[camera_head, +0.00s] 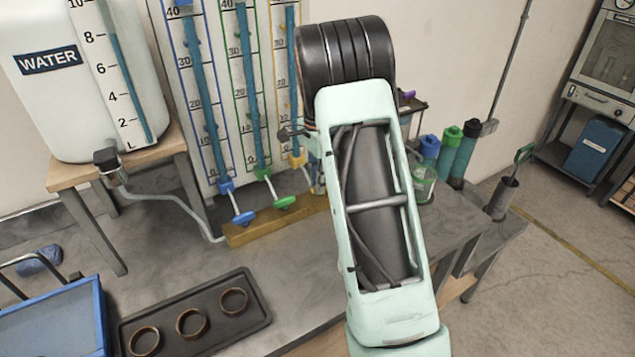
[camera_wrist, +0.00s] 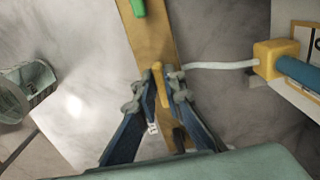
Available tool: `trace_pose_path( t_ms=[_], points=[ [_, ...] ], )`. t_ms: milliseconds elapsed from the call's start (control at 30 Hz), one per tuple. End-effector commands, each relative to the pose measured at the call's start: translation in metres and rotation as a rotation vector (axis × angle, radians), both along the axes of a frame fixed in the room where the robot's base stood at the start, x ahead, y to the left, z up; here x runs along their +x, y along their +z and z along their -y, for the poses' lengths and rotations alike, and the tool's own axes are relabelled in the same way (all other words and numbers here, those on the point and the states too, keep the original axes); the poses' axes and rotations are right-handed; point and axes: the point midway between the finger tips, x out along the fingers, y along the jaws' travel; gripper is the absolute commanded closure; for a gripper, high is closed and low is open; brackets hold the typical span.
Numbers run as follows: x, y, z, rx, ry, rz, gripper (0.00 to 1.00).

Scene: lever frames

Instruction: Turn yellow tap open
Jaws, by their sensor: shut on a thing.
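The yellow tap's handle (camera_wrist: 159,78) stands on the wooden rail in the wrist view, between my fingertips. My gripper (camera_wrist: 162,92) is shut on this handle, with one blue-grey finger on each side. In the head view my arm hides the handle and the gripper's fingertips. The yellow fitting (camera_head: 297,159) at the foot of the rightmost gauge tube shows there beside my arm. It also shows in the wrist view as a yellow block (camera_wrist: 275,59), with a pale hose running to the rail.
The green tap (camera_head: 283,203) and blue tap (camera_head: 243,217) are on the same wooden rail (camera_head: 255,232), left of my arm. A water tank (camera_head: 75,115) stands on a wooden stand. A glass jar (camera_wrist: 30,85) is left of the rail. A dark tray (camera_head: 258,325) holds rings.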

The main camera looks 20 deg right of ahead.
Motion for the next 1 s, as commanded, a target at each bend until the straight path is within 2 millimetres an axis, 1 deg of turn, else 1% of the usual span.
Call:
trace_pose_path(
  t_ms=[267, 467, 667, 1000],
  points=[
    [-0.0003, 0.0005, 0.0004, 0.000, 0.031, 0.000, 1.00],
    [-0.0012, 0.0007, 0.0012, -0.001, 0.131, 0.001, 1.00],
    [-0.0027, 0.0009, 0.0015, 0.000, 0.297, 0.002, 1.00],
    [-0.0056, 0.0006, 0.0036, 0.000, 0.622, 0.001, 1.00]
  ],
)
